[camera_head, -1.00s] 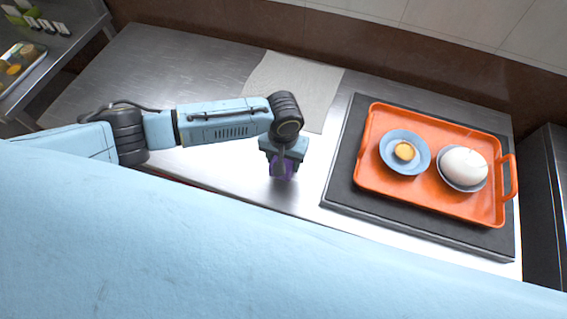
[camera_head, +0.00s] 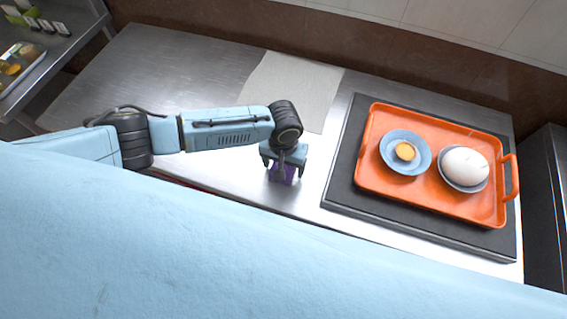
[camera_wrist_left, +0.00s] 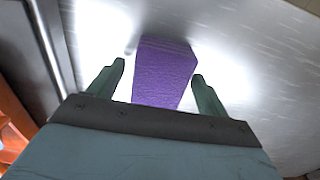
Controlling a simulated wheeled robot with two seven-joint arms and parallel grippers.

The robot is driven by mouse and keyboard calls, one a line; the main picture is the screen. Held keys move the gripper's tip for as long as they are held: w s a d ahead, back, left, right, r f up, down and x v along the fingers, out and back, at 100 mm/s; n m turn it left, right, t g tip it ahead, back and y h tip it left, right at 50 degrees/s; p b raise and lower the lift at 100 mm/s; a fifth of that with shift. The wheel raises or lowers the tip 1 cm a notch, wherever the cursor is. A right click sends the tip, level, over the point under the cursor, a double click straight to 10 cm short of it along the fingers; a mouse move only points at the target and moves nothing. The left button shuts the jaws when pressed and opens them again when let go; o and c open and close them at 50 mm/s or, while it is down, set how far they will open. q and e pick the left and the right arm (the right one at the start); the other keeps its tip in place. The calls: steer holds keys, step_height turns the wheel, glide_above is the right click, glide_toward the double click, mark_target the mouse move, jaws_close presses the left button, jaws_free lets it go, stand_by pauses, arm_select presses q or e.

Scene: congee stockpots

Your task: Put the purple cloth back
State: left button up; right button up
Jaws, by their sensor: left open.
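The purple cloth (camera_head: 283,173) is a small folded block on the steel counter, partly hidden under my left gripper in the head view. My left gripper (camera_head: 285,168) points down over it. In the left wrist view the purple cloth (camera_wrist_left: 165,72) lies between the two green fingers of my left gripper (camera_wrist_left: 160,82), with a gap on each side. The fingers are open. My right gripper is not in view.
An orange tray (camera_head: 372,140) with a blue saucer (camera_head: 390,150) and a white round item (camera_head: 466,167) in a bowl stands on a dark board (camera_head: 345,160) to the right. A pale cloth or mat (camera_head: 295,88) lies behind. The steel counter (camera_head: 165,65) is clear at the back left.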

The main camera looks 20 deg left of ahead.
arm_select(q)
step_height(320, 180, up, 12)
steer(key=p, duration=0.1)
steer(key=shift+r, duration=0.2)
